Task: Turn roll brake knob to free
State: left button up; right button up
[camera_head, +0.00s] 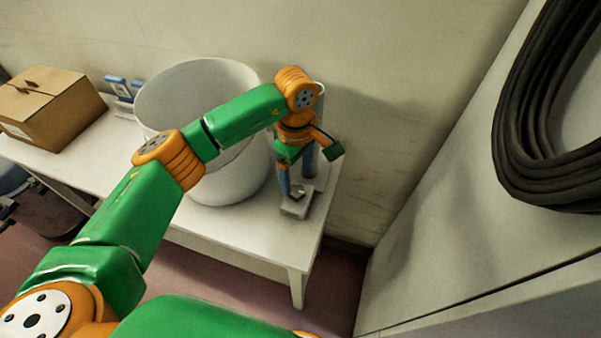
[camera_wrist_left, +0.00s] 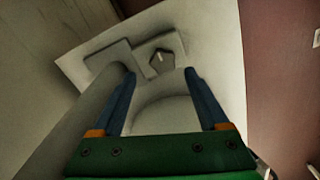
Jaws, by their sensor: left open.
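The roll brake knob (camera_head: 297,193) is a small dark knob on a pale grey block at the table's right end. In the left wrist view the knob (camera_wrist_left: 161,60) is a dark angular shape with a light mark, on a pale plate. My left gripper (camera_head: 285,188) points down just above and beside the knob. In the wrist view its blue fingers (camera_wrist_left: 160,74) are spread apart with nothing held between them. The knob appears beyond the fingertips, roughly midway between them; I cannot tell whether they touch it. My right gripper is not in view.
A large white cylinder (camera_head: 235,180) stands on the white table (camera_head: 258,232), left of the gripper. A grey post (camera_head: 319,98) rises close behind the gripper. A cardboard box (camera_head: 60,115) sits at the left. A black coiled hose (camera_head: 515,150) hangs at the right.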

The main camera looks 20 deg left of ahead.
aim_at(297, 191)
pick_arm(q)
jog(key=f, duration=0.1)
jog(key=s+f, duration=0.1)
jog(key=f, duration=0.1)
jog(key=shift+f+p, duration=0.3)
jog(key=shift+w+f, duration=0.3)
jog(key=shift+s+r, duration=0.1)
jog(key=shift+s, duration=0.05)
jog(key=c, duration=0.7)
grip_shut()
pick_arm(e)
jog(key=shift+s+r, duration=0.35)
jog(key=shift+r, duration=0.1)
